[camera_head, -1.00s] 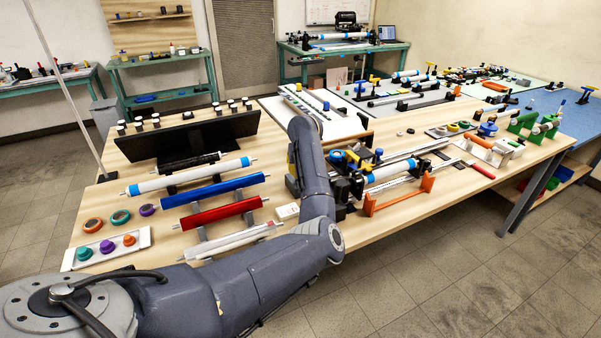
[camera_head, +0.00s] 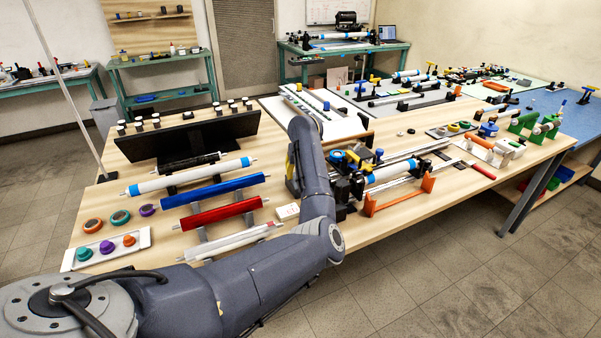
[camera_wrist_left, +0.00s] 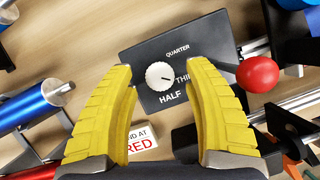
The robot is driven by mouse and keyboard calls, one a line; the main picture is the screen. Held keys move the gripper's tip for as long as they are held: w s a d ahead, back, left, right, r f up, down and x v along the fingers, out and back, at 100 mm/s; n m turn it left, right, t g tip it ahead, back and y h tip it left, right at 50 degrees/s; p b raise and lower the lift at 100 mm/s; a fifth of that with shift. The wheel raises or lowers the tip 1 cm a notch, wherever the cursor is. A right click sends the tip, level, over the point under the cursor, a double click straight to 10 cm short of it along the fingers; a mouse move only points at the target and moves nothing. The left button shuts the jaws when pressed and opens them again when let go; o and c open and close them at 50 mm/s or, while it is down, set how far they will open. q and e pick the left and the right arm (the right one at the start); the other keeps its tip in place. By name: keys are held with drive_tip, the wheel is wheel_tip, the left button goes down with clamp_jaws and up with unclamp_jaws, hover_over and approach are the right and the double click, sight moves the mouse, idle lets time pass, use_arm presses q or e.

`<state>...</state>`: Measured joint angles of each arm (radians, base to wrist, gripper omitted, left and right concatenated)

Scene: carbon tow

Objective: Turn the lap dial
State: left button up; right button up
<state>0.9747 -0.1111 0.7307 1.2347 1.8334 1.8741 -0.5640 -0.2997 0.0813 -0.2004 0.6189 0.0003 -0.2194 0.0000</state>
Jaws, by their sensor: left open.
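The lap dial is a round white knob (camera_wrist_left: 159,75) on a black panel (camera_wrist_left: 195,48) in the left wrist view. The panel is lettered QUARTER, THIRD and HALF, with THIRD partly covered by a finger. A small dark mark on the knob's right side points roughly toward THIRD. My left gripper (camera_wrist_left: 166,70) is open, its yellow fingers on either side of the knob with gaps between. Nothing is between the fingers except the view of the knob; I cannot tell the height above it. In the head view my left arm largely hides the gripper and panel. My right gripper is not in view.
A red ball knob (camera_wrist_left: 257,74) is close to the right finger. A blue roller (camera_wrist_left: 38,103) lies to the left, and a white label block (camera_wrist_left: 138,141) is below the panel. In the head view, a white roller with blue ends (camera_head: 390,172) is right of my arm.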

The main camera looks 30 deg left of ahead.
use_arm(q)
drive_tip(key=v, duration=1.2)
drive_tip(key=shift+f, duration=0.1)
drive_tip(key=s+a+r+m+t+y, duration=0.1)
drive_tip(key=a+r+y, duration=0.1)
drive_tip(key=a+r, duration=0.45)
drive_tip(key=a+r+t+y, duration=0.15)
drive_tip(key=a+r, duration=0.25)
drive_tip(key=a, duration=0.5)
drive_tip(key=s+d+f+m+g+h, duration=0.1)
drive_tip(key=d+f+m+h, duration=0.15)
drive_tip(key=d, duration=0.45)
drive_tip(key=d+f+m+g+h, duration=0.1)
drive_tip(key=d+f+m+h, duration=0.2)
drive_tip(key=d, duration=0.4)
drive_tip(key=shift+n+t, duration=0.25)
drive_tip(key=shift+n, duration=0.1)
drive_tip(key=x, duration=1.7)
drive_tip(key=shift+s+a+f, duration=0.1)
drive_tip(key=shift+s+a, duration=0.15)
clamp_jaws()
